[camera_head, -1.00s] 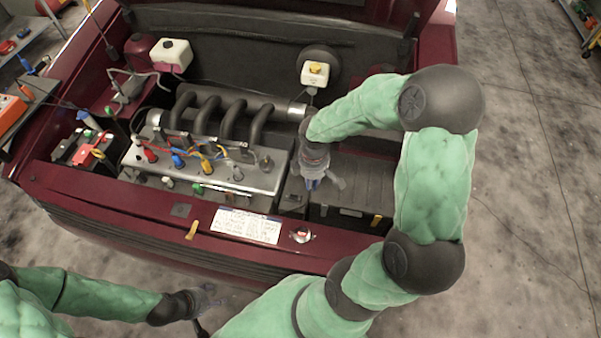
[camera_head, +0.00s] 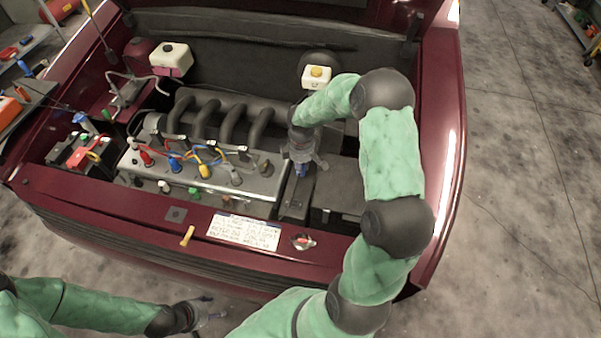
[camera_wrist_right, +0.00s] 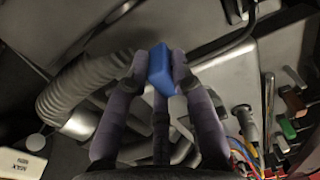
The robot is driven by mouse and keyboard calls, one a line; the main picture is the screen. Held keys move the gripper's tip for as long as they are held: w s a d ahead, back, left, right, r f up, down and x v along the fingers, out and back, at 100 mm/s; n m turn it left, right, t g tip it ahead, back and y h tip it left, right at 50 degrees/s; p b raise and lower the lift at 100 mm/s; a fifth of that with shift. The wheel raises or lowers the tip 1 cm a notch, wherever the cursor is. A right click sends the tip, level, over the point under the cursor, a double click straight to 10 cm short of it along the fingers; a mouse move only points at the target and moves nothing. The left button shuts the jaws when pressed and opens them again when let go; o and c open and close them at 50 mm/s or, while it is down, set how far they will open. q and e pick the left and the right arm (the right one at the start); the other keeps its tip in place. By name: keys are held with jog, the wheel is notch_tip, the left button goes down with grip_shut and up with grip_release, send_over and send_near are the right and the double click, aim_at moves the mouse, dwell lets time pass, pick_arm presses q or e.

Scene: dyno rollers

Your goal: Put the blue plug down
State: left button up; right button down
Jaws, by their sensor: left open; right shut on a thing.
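The blue plug (camera_wrist_right: 161,68) is a small blue block between the fingertips of my right gripper (camera_wrist_right: 158,75) in the right wrist view. My right gripper (camera_head: 302,168) is shut on it, just right of the silver engine cover's (camera_head: 225,197) right end in the head view. A bit of blue shows there under the fingers, but most of the plug is hidden. I cannot tell whether the plug touches anything below. My left gripper (camera_head: 208,309) is open and empty, in front of the car's front edge at the bottom of the head view.
Several coloured plugs with wires, one blue (camera_head: 175,164), stand on the engine cover. A ribbed hose (camera_wrist_right: 85,90) lies left in the wrist view. A battery (camera_head: 80,152) sits at the left of the bay. A white label (camera_head: 243,232) lies on the front panel.

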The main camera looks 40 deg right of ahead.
jog(key=shift+w+d+f+b, duration=0.15)
jog(key=shift+f+b, duration=0.3)
jog(key=shift+f, duration=0.5)
jog(key=shift+w+f+b, duration=0.15)
jog(key=shift+f+b, duration=0.3)
jog(key=shift+f, duration=0.5)
jog(key=shift+f, duration=0.15)
jog(key=c, duration=1.1)
grip_release()
jog(key=shift+o, duration=0.2)
notch_tip(320, 180, up, 12)
jog(key=p, duration=0.4)
jog(key=shift+s+r, duration=0.1)
jog(key=shift+r, duration=0.1)
